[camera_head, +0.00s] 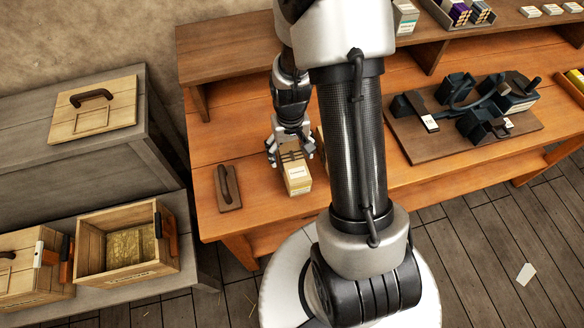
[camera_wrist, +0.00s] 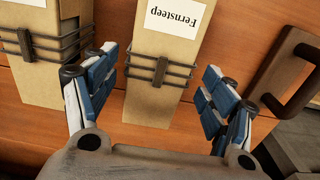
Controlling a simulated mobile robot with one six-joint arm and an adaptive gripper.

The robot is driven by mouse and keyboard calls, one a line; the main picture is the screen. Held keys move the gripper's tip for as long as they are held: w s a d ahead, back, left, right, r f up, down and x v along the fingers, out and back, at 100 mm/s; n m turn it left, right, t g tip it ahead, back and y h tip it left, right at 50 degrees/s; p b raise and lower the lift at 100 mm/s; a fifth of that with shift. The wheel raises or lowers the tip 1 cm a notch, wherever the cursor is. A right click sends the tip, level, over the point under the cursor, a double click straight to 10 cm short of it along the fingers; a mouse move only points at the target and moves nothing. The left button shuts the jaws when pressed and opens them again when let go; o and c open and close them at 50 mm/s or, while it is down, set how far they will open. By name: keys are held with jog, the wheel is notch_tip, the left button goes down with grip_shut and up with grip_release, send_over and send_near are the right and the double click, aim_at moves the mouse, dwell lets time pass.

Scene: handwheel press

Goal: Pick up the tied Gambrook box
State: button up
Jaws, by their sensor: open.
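My gripper (camera_wrist: 158,74) is open, its fingers on either side of a tan box (camera_wrist: 152,108) tied with dark bands and a brown toggle. In the wrist view this box's label reads "Fernsteep", upside down. The same box shows in the head view (camera_head: 298,179) under my gripper (camera_head: 290,152) on the orange bench. I cannot tell whether the fingers touch it. A second tied tan box (camera_wrist: 38,82) stands to its left in the wrist view, its label cut off at the top edge. No name "Gambrook" is readable in either view.
A wooden block with a dark handle (camera_head: 228,188) lies left of the box. A board with black parts (camera_head: 470,140) lies right on the bench. An open crate (camera_head: 128,278) and a handled lid (camera_head: 95,125) are at left. My arm hides part of the bench.

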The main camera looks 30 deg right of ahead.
jog(key=f+b, duration=0.1)
jog(key=f, duration=0.1)
jog(key=s+f+b, duration=0.1)
jog(key=f, duration=0.2)
jog(key=shift+f, duration=0.15)
jog(key=shift+w+f, duration=0.1)
jog(key=shift+f, duration=0.25)
jog(key=shift+c, duration=0.2)
jog(key=c, duration=1.1)
jog(key=shift+c, duration=0.3)
jog(key=shift+r, duration=0.2)
